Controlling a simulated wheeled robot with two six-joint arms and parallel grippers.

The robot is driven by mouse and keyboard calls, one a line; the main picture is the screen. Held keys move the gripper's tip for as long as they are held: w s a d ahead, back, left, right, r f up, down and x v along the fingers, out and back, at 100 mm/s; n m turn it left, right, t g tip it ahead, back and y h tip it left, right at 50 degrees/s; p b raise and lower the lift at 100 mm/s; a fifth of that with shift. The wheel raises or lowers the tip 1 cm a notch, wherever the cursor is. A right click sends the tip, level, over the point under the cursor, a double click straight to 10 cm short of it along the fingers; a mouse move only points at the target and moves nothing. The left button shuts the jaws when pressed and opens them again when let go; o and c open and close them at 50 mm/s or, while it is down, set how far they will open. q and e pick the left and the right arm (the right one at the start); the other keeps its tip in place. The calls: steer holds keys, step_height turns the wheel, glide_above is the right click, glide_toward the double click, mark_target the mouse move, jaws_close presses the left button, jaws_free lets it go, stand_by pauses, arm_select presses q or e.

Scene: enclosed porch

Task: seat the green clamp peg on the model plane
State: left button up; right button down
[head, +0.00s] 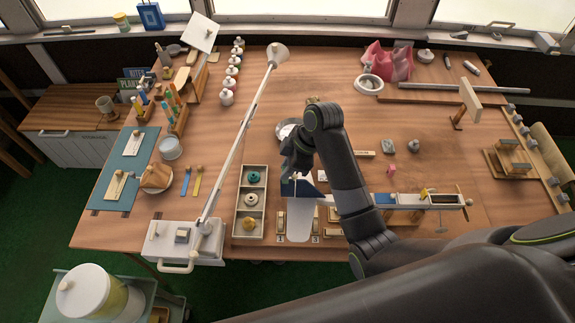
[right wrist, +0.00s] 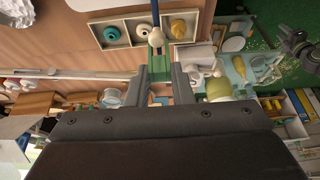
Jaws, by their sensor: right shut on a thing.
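My right gripper (head: 292,174) reaches down over the front middle of the table, right of a compartment tray. In the right wrist view its two fingers (right wrist: 159,74) are shut on the green clamp peg (right wrist: 158,64). A blue rod with a pale rounded end lies just beyond the peg there; I cannot tell whether they touch. In the head view the peg is hidden by the gripper. What looks like the model plane (head: 405,200), white and blue, lies at the front right, partly behind my arm. A dark blue fin-like piece (head: 300,188) and a pale panel (head: 300,222) are below the gripper.
The compartment tray (head: 238,228) holds teal, white and yellow pieces. A white lamp base (head: 160,245) with a long arm stands left of it. A round dish (head: 283,130) sits behind the gripper. Wooden blocks flank the pale panel. The table's back middle is mostly clear.

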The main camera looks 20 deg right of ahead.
steer(key=shift+f+b, duration=0.4)
steer(key=shift+f, duration=0.65)
steer(key=c, duration=0.6)
jaws_free()
steer(key=shift+o, duration=0.2)
steer(key=shift+r, duration=0.1)
steer(key=shift+p+v, duration=0.85)
steer(key=shift+v, duration=0.4)
steer(key=shift+r, duration=0.15)
steer(key=shift+a+v, duration=0.2)
steer(key=shift+v, duration=1.8)
steer(key=shift+r, duration=0.15)
steer(key=shift+w, duration=0.1)
